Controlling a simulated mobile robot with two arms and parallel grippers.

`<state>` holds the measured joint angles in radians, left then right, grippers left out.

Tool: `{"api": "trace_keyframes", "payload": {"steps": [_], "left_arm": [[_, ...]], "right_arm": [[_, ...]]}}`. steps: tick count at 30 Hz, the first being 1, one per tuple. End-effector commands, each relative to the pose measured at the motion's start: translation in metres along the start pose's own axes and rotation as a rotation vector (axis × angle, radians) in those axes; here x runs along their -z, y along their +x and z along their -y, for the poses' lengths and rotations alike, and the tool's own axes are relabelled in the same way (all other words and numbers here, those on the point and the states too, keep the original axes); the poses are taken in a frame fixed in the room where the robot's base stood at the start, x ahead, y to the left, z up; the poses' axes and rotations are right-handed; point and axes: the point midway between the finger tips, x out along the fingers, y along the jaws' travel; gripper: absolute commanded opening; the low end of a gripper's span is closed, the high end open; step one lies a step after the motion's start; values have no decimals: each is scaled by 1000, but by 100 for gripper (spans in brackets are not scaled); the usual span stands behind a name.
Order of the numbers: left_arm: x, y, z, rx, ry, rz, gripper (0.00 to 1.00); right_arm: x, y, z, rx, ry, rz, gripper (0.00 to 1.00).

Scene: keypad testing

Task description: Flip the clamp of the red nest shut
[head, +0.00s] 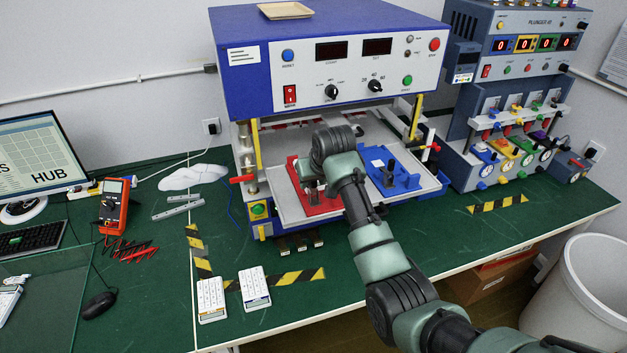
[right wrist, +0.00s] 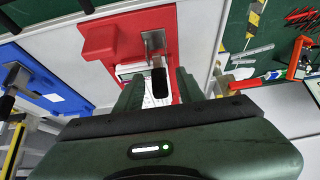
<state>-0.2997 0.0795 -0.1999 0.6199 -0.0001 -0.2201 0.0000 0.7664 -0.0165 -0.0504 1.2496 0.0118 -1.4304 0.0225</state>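The red nest (head: 325,207) sits on the left of the tester's grey tray, partly hidden by my right arm. In the right wrist view the red nest (right wrist: 112,40) holds a white keypad (right wrist: 128,71). Its clamp (right wrist: 154,40) has a metal bracket and a black-tipped handle (right wrist: 159,82). My right gripper (right wrist: 160,92) is open, its two fingers apart on either side of the black tip. I cannot tell whether they touch it. In the head view my right gripper (head: 313,190) is low over the red nest. My left gripper is not in view.
The blue nest (head: 402,181) with its own clamp stands right of the red one on the tray (head: 290,208). The blue tester housing (head: 340,60) overhangs behind. Two white keypads (head: 254,288) lie on the green bench in front, by striped tape. A red multimeter (head: 114,203) stands left.

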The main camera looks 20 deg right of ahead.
Motion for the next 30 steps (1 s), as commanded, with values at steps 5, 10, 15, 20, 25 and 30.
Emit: {"api": "trace_keyframes", "payload": {"steps": [5, 10, 15, 20, 25, 30], "left_arm": [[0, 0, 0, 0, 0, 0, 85], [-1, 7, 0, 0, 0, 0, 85], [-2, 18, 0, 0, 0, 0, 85], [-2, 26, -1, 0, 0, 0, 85], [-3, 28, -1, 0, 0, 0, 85], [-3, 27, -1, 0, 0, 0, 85]], "right_arm": [[0, 0, 0, 0, 0, -1, 38], [0, -12, 0, 0, 0, -4, 38], [0, -41, 0, 0, 0, -7, 38], [0, -65, 0, 0, 0, -5, 38], [0, -77, 0, 0, 0, -1, 38], [0, -78, 0, 0, 0, 0, 38]]}}
